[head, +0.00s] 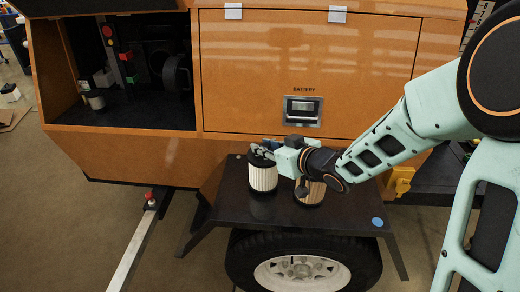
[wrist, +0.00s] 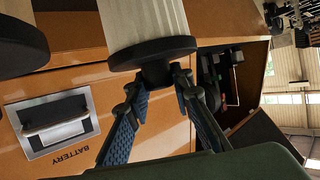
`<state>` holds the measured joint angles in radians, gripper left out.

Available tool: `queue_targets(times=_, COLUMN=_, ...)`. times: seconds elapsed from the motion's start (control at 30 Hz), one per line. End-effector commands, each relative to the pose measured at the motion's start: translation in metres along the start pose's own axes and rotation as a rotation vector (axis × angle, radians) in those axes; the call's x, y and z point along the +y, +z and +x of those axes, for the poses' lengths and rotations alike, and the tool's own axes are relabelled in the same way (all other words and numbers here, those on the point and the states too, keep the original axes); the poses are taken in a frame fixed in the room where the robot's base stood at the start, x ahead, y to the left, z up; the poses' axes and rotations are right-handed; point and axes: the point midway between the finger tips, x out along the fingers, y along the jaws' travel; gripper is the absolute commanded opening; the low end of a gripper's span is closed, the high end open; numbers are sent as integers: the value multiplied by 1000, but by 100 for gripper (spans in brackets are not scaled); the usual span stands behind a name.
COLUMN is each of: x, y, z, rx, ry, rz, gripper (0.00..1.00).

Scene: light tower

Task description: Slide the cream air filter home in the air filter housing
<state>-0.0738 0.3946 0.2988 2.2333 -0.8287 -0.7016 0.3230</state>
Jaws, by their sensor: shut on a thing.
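The cream air filter (head: 263,177) is a pleated cylinder with black ends, standing upright at the black fender step (head: 345,213). My gripper (head: 262,152) is shut on the black knob of its end cap. In the wrist view the two blue-padded fingers (wrist: 157,82) pinch this knob, below the black cap and pale body of the filter (wrist: 145,22). I cannot tell whether the filter's bottom touches the step. A tan filter (head: 309,193) stands just right of it, partly behind my wrist. I cannot clearly make out the air filter housing; a dark round part (head: 177,73) shows in the open bay.
The open bay (head: 130,117) in the orange body lies up and left, with a small pale canister (head: 95,100) inside. The closed battery door (head: 300,75) is behind my gripper. A tyre (head: 305,265) is under the step. The step's right part is clear.

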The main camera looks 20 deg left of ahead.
Motion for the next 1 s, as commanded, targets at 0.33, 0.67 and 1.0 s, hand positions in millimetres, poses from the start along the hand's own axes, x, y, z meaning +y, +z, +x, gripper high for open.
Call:
queue_targets(times=0.33, x=2, y=9, z=-4, rx=1, ry=-1, rz=-1, gripper=0)
queue_targets(times=0.67, x=2, y=13, z=-2, rx=-1, ry=-1, rz=0, gripper=31)
queue_targets(times=1.0, x=2, y=13, z=-2, rx=-1, ry=-1, rz=-1, gripper=38)
